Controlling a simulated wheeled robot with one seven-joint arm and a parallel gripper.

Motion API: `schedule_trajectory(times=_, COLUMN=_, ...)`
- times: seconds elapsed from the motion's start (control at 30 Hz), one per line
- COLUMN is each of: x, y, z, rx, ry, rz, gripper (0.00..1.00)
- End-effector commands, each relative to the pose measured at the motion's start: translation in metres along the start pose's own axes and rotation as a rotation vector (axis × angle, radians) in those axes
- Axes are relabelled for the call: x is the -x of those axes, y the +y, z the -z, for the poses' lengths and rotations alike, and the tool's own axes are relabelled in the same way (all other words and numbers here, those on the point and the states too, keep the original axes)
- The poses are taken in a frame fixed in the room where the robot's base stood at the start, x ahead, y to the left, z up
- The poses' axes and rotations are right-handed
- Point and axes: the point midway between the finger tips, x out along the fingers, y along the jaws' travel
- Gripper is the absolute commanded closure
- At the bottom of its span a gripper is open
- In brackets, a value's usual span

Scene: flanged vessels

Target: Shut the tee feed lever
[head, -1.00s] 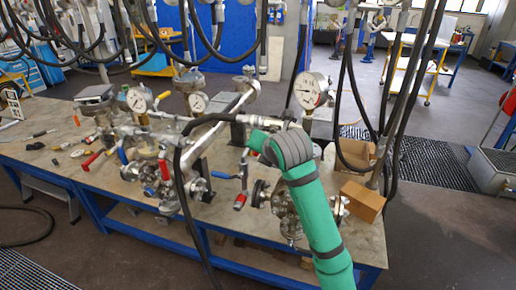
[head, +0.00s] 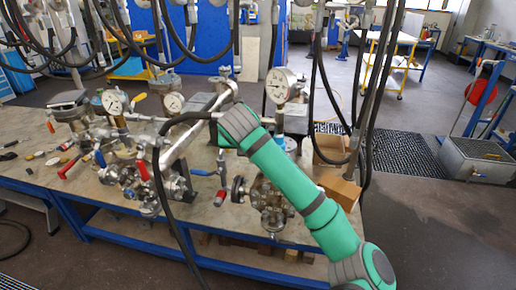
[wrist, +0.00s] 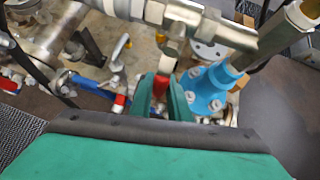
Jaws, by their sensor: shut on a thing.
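In the wrist view my gripper (wrist: 162,93) has its two green fingers closed around a red lever handle (wrist: 160,80). This handle hangs below a white and silver fitting on the metal pipe (wrist: 175,18); I take it for the tee feed lever. A blue flanged fitting (wrist: 207,88) stands just right of the fingers. In the head view my green arm reaches over the bench to the piping, and its grey wrist hides the fingers and the held handle.
A blue-handled valve with a red part (wrist: 118,103) lies left of the fingers. On the bench (head: 215,218) stand pressure gauges (head: 284,85), a flanged vessel (head: 268,200) and cardboard boxes (head: 340,188). Black hoses (head: 350,80) hang close to my arm.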

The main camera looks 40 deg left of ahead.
Motion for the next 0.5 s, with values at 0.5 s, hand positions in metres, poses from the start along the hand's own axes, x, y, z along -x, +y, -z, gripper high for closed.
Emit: schedule_trajectory(times=0.5, x=-0.0008, y=0.0066, z=0.0023, rx=0.022, ry=0.009, rz=0.005, gripper=1.0)
